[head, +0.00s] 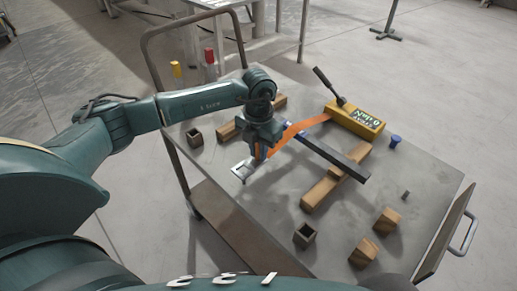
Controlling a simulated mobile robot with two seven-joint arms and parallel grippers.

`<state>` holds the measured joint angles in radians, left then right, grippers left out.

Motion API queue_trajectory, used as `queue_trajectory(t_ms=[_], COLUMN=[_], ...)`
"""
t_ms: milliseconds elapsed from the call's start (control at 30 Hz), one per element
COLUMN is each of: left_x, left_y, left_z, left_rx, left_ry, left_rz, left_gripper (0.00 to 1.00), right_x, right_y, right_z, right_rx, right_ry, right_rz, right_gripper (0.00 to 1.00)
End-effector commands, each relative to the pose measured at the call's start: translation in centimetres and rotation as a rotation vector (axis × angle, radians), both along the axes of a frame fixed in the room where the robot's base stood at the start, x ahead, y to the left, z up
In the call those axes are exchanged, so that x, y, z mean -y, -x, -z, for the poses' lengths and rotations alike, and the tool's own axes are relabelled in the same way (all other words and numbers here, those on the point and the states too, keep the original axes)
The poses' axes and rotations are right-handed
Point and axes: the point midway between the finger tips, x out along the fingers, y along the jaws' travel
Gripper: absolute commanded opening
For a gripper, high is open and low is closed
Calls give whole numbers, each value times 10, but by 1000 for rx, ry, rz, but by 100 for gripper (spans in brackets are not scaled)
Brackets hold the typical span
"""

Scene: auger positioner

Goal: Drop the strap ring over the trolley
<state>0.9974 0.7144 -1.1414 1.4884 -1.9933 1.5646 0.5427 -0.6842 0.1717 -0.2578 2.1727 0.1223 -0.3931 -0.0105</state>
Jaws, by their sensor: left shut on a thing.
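An orange strap (299,129) runs from a yellow box (355,119) with a black lever on the trolley (280,222) down to my left gripper (258,152). The strap ring (241,173), a pale metal frame with an opening, shows just below the gripper. The gripper is shut on the strap ring and holds it over the trolley's left part; its fingers partly hide the grip. I cannot tell how high the ring is above the trolley top. My right gripper is not in view.
A dark bar (335,158) lies across wooden beams (333,182). Small wooden blocks (363,251), an open square box (305,235), another dark box (194,137) and a blue piece (394,141) stand on top. Tall handle tubing (147,62) rises at the left.

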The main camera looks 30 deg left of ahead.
Motion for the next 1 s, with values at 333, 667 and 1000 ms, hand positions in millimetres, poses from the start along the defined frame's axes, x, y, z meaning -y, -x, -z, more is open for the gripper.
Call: queue_trajectory(t_ms=[333,667,1000], left_x=[0,0,0], left_y=[0,0,0], left_z=[7,15,24], left_rx=[0,0,1], left_ry=[0,0,0], left_rz=[0,0,0], left_gripper=[0,0,0], right_x=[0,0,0], right_y=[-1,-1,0], right_z=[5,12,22], right_rx=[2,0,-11], right_ry=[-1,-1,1], right_rz=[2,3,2], right_gripper=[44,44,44])
